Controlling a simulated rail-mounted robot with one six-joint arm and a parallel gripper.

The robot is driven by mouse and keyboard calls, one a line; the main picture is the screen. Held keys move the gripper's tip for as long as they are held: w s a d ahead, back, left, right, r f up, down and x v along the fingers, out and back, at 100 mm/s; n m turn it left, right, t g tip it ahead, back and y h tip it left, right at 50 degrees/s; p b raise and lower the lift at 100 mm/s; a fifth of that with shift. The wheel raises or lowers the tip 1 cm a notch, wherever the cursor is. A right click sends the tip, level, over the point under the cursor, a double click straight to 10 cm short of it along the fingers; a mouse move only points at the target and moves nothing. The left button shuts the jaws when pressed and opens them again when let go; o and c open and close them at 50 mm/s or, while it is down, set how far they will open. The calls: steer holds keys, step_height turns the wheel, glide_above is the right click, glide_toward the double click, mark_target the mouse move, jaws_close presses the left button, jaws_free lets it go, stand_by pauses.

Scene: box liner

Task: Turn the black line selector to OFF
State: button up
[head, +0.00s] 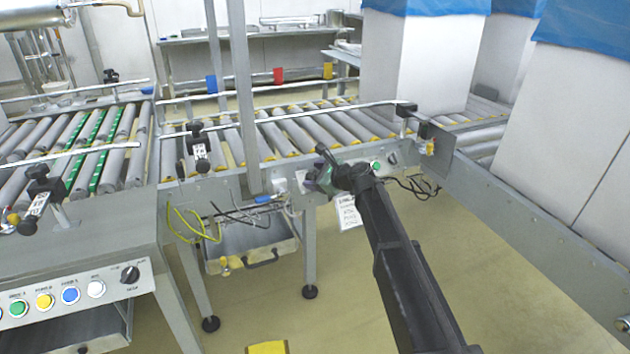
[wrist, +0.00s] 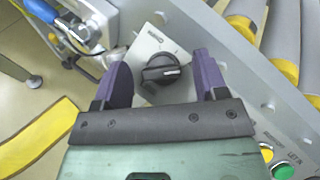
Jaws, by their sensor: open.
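A black selector knob (wrist: 160,70) on a pale plate (wrist: 146,46) is in the wrist view, on the side of the grey conveyor frame. A white mark on the knob points to the right; the small lettering on the plate is too small to read. My gripper (wrist: 161,76) is open, with one purple finger to the left of the knob and one to the right. Gaps show on both sides, and I cannot tell whether either finger touches it. In the head view my gripper (head: 318,181) is at the frame, and it and my arm hide the knob.
A green button (head: 376,166) and another black selector (head: 392,158) sit right of my gripper. A control panel (head: 70,295) at lower left has several coloured buttons and a black selector (head: 130,274). A blue-handled valve (head: 264,199) is close on the left. Rollers (head: 300,130) lie behind.

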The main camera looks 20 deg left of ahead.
steer(key=shift+a, duration=0.1)
steer(key=c, duration=0.9)
steer(key=shift+n, duration=0.3)
steer(key=n+g+p, duration=0.1)
steer(key=n, duration=0.1)
steer(key=n+g+p, duration=0.1)
steer(key=n+g, duration=0.1)
steer(key=shift+w+r+h+p, duration=0.15)
steer(key=shift+r+h+p, duration=0.05)
steer(key=shift+h+p, duration=0.2)
steer(key=n+g+p, duration=0.1)
steer(key=n, duration=0.1)
steer(key=n+g+h+p, duration=0.1)
steer(key=n, duration=0.1)
steer(key=shift+f+n+h, duration=0.1)
steer(key=shift+n+h, duration=0.2)
steer(key=o, duration=0.9)
